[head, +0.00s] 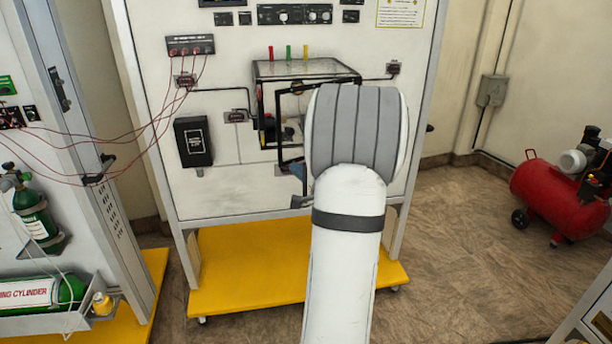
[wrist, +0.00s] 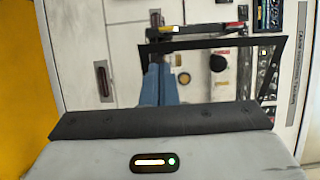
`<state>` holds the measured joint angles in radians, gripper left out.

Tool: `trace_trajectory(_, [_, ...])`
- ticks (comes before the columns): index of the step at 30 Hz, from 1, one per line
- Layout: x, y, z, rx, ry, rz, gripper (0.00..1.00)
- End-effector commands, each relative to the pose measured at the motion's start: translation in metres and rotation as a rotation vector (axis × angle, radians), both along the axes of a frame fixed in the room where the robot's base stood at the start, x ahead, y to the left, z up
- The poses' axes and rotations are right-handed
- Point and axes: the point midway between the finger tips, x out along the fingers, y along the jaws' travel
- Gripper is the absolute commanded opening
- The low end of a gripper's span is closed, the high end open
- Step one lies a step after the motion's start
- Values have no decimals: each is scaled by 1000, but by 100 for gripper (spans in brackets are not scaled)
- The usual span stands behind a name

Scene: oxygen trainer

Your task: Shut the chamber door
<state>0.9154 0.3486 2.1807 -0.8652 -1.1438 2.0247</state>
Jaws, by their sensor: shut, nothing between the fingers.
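The chamber (head: 300,68) is a clear box with black edges, mounted on the white panel. Its door (head: 279,125) is a black-edged frame that stands out from the chamber's front, open; how wide is hard to tell. My arm hides the right part of chamber and door. In the wrist view the door frame (wrist: 215,44) crosses the upper right. My gripper (wrist: 160,68) is shut and empty, its blue fingers close to the frame's end; I cannot tell if they touch. In the head view only a bit of my gripper (head: 299,171) shows, by the door's lower edge.
A black box (head: 194,142) is fixed left of the chamber. Red cables (head: 150,125) run to the left panel, where green cylinders (head: 37,218) hang. A yellow base (head: 250,265) lies under the white panel. A red compressor (head: 550,195) stands right on open floor.

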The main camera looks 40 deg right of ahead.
Motion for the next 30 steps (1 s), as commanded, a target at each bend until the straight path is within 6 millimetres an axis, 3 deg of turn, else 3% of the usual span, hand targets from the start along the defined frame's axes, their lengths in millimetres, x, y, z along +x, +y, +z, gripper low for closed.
trace_trajectory(3, [25, -3, 1, 1, 1, 2, 0])
trace_trajectory(10, [55, -8, 1, -1, 1, 0, 0])
trace_trajectory(25, [62, -11, 0, -1, 0, -5, 0])
trace_trajectory(30, [65, -26, -2, -4, -1, -65, 0])
